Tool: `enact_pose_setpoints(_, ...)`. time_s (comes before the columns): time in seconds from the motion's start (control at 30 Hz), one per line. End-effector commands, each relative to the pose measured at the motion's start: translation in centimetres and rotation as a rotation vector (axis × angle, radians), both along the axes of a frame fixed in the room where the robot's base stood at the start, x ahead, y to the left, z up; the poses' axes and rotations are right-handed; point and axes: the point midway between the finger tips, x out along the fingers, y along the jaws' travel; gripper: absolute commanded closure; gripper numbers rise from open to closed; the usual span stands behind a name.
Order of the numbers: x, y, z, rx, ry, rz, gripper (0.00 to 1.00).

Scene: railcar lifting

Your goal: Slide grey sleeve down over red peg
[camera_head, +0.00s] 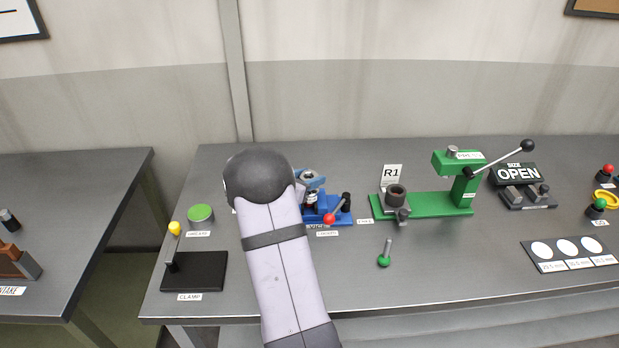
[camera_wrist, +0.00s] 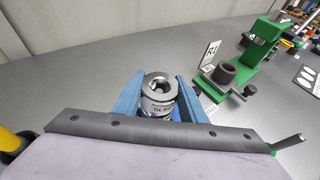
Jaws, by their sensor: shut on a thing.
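The grey metal sleeve (camera_wrist: 160,88), lettered with a label starting "SLE", sits upright between the two blue jaws of my gripper (camera_wrist: 158,95) in the wrist view. Its open top bore faces up. The sleeve shows there only as a small grey part (camera_head: 311,198) low at the jaws. I cannot make out a red peg. I cannot tell whether the sleeve touches the fixture.
A green press (camera_head: 440,205) with a dark cup and long lever stands to the right, beside an R1 card (camera_head: 392,176). A black pad (camera_head: 195,272) and green button (camera_head: 200,213) are left. The table front is mostly clear.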

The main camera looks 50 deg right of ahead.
Motion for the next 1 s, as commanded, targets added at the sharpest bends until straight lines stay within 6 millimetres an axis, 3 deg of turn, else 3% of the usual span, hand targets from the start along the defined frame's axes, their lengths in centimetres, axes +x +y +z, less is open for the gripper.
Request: enact_pose_setpoints(1.0,0.0,0.0,-1.1,-0.003,-0.001,0.0,0.94)
